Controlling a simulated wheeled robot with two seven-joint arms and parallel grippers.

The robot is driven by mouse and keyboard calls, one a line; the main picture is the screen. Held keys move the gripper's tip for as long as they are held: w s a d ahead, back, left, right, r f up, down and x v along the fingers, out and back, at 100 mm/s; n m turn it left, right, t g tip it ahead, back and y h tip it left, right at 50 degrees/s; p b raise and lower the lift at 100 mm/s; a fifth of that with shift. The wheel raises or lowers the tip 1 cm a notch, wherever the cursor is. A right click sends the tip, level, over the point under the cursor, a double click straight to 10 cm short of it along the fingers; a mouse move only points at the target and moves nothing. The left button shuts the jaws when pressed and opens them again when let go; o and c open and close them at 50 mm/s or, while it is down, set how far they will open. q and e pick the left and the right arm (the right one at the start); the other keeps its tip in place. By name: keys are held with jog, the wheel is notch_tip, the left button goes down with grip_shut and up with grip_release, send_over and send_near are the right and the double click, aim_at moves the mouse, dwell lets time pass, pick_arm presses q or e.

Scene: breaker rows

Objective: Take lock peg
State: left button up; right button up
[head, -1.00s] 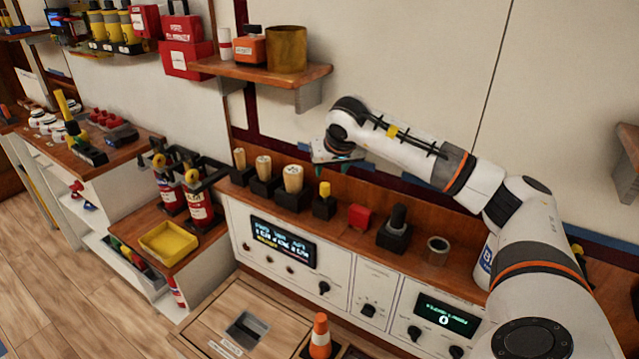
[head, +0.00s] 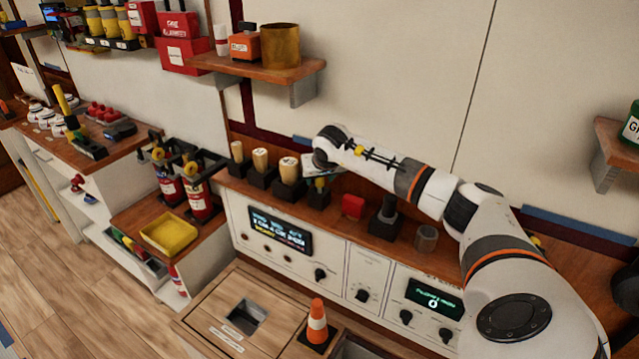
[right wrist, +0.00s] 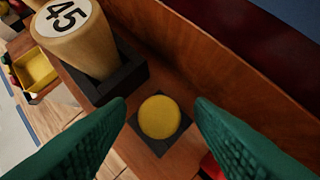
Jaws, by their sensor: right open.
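The lock peg, a yellow peg with a round top (right wrist: 160,117), stands upright in a small square black base (right wrist: 148,142). In the head view the black base (head: 319,198) shows on the wooden console ledge, and the peg's top is hidden by my right gripper (head: 322,180). In the right wrist view my right gripper (right wrist: 160,103) is open, with its green fingers on either side of the yellow top. No finger visibly touches it. My left gripper is not in view.
A wooden peg marked 45 (right wrist: 85,40) stands in a black holder close beside the yellow peg. A red block (head: 353,206) and a black-based knob (head: 386,215) stand on its other side. The wooden shelf (head: 300,70) is on the wall above.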

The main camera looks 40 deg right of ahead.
jog(key=shift+r, duration=0.1)
jog(key=shift+c, duration=0.6)
grip_shut()
